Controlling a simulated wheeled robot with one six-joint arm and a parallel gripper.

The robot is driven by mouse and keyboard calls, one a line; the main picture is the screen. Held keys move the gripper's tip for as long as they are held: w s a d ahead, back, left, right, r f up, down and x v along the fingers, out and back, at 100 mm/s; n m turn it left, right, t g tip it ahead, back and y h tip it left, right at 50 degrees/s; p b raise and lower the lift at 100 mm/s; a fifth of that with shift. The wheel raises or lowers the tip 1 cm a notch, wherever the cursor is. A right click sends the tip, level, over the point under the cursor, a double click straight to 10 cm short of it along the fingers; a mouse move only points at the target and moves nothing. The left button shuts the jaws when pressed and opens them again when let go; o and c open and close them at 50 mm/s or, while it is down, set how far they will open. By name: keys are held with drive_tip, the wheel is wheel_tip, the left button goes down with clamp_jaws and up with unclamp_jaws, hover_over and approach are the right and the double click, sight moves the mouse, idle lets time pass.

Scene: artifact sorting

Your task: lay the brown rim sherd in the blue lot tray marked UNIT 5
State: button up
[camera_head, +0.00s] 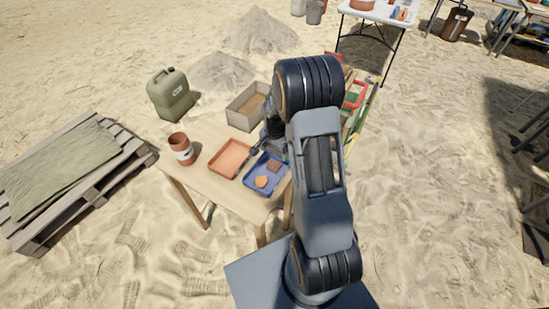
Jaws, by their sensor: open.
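The blue lot tray (252,189) lies on the right part of the small wooden table. Its marking cannot be read. A brown piece (274,166), which looks like the brown rim sherd, lies inside the tray towards its far right. An orange piece (262,182) lies in the same tray, nearer the front. My gripper (261,149) is just beyond the tray's far left edge, above the table. It is open, and nothing shows between its fingers. My arm hides part of the gripper and some of the table's right side.
An orange tray (218,168) lies left of the blue tray. A terracotta pot (182,149) stands at the table's left. A crate of soil (239,116) and a green jerrycan (171,95) are behind. A pallet (35,240) lies left. Bare sand is in front.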

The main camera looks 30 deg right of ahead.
wheel_tip(320, 180, up, 10)
drive_tip(key=s+a+r+n, duration=0.1)
drive_tip(key=s+a+n, duration=0.1)
drive_tip(key=s+a+r+n+t, duration=0.2)
drive_tip(key=s+a+r+n, duration=0.2)
drive_tip(key=s, duration=0.3)
drive_tip(key=s+a+r+n+t, duration=0.1)
drive_tip(key=s+a+r+n, duration=0.3)
drive_tip(key=s, duration=0.4)
wheel_tip(320, 180, up, 2)
drive_tip(key=shift+s+a+r+n+t, duration=0.25)
drive_tip(key=shift+a+n+t, duration=0.15)
drive_tip(key=shift+n, duration=0.5)
